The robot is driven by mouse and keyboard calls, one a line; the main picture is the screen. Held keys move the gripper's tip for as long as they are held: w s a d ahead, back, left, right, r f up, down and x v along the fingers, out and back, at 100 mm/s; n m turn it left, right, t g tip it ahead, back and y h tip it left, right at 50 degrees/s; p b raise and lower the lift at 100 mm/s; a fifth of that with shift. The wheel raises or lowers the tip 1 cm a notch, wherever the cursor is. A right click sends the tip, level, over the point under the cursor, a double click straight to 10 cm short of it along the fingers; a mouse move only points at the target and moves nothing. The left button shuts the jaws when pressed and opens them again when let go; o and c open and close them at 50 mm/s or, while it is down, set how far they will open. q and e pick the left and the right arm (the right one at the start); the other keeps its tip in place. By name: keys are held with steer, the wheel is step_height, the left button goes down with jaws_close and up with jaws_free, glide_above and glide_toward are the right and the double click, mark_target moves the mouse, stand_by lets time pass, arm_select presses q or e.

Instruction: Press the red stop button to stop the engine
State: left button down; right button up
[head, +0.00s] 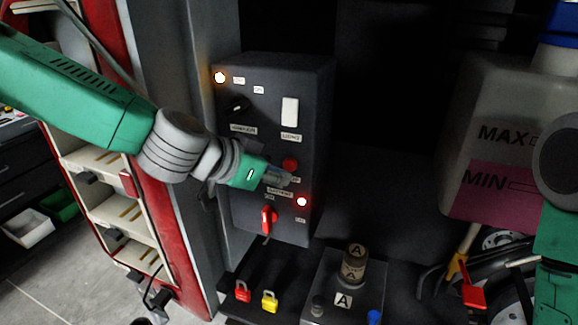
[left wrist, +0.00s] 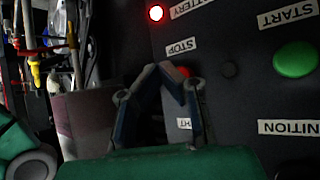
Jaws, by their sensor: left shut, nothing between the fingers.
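The red stop button (head: 290,163) sits on the dark control panel (head: 265,185), above a partly covered label. In the left wrist view the red of the stop button (left wrist: 184,72) shows only partly behind my fingertips, beside the upside-down STOP label (left wrist: 181,46). My left gripper (head: 288,179) is shut and empty, its fingertips just below the button in the head view. It also shows in the left wrist view (left wrist: 178,78). I cannot tell whether the tips touch the button. My right gripper is out of view.
A green start button (left wrist: 295,60) is near the stop button. A lit red lamp (head: 302,202) and a red battery switch (head: 268,218) are lower on the panel. A lit lamp (head: 220,77) is at its top left. A fluid tank (head: 495,135) stands at right.

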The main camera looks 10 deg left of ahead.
arm_select(q)
steer(key=s, duration=0.2)
steer(key=s+a, duration=0.1)
steer(key=s, duration=0.1)
steer(key=shift+s, duration=0.25)
stand_by(0.4)
steer(key=s+a+f+n+g+y+b, duration=0.1)
steer(key=s+a+f+b, duration=0.15)
steer(key=f, duration=0.55)
steer(key=s+a+f+n+g+y+b, duration=0.1)
steer(key=s+f, duration=0.2)
steer(key=f, duration=0.6)
steer(key=s+a+f+n+g+y+b, duration=0.1)
steer(key=s+a+f+b, duration=0.15)
steer(key=f, duration=0.55)
steer(key=s+a+f+n+g+y+b, duration=0.2)
steer(key=s+a+f, duration=0.3)
steer(key=s+f, duration=0.4)
steer(key=s+a+f+n+g+y+b, duration=0.2)
steer(key=s+a+f+b, duration=0.2)
steer(key=s+f, duration=0.6)
steer(key=shift+s+a+f+n, duration=0.3)
steer(key=shift+a+f, duration=0.45)
steer(key=shift+a, duration=0.35)
steer(key=shift+w, duration=0.2)
